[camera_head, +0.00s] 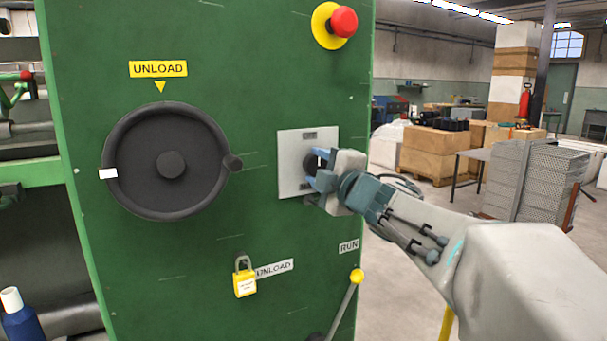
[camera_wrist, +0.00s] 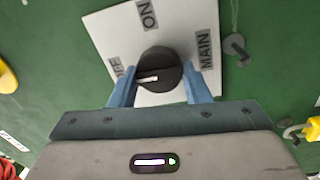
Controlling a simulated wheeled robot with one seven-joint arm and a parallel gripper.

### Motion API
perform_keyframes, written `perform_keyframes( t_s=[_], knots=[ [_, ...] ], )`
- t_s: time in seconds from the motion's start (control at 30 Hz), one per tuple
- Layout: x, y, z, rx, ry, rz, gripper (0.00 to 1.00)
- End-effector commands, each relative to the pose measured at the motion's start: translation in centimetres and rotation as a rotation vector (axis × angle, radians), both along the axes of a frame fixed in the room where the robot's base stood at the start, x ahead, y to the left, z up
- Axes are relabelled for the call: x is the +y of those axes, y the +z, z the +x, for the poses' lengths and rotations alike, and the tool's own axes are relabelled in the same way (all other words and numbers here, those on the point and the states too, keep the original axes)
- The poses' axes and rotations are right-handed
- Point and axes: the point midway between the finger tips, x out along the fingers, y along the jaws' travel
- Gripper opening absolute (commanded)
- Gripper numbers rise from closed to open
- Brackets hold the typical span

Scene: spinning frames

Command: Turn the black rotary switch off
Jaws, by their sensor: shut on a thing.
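The black rotary switch (camera_head: 309,164) sits on a pale plate (camera_head: 290,180) on the green cabinet. In the wrist view the round black knob (camera_wrist: 162,66) has a white pointer mark that points left, toward the partly hidden OFF label (camera_wrist: 122,80). The ON label (camera_wrist: 147,14) is at the top of the plate and the MAIN label (camera_wrist: 206,48) is at its right. My gripper (camera_head: 315,169) reaches in from the right. Its two blue fingers straddle the knob, one on each side, and are shut on it, as the wrist view also shows (camera_wrist: 162,78).
On the same green panel are a large black handwheel (camera_head: 125,185), a red emergency button (camera_head: 343,21), a yellow padlock (camera_head: 244,282) and a yellow-knobbed lever (camera_head: 347,300). Boxes (camera_head: 437,152) and a metal mesh stack (camera_head: 550,185) stand behind, to the right.

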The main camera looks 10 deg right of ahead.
Motion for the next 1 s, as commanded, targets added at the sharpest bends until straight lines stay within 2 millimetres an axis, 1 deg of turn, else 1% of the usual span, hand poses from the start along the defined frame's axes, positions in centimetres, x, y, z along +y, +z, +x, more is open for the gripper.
perform_keyframes(
  t_s=[0.57, 0.6, 0.67, 1.0],
  knots=[
    [-0.01, 0.04, 0.0, -0.011, 0.0, -0.032, 0.2],
    [-0.01, 0.04, 0.0, -0.011, 0.0, -0.032, 0.48],
    [-0.01, 0.04, 0.0, -0.011, 0.0, -0.032, 0.64],
    [-0.06, 0.02, -0.11, -0.01, 0.0, -0.03, 0.64]
  ],
)
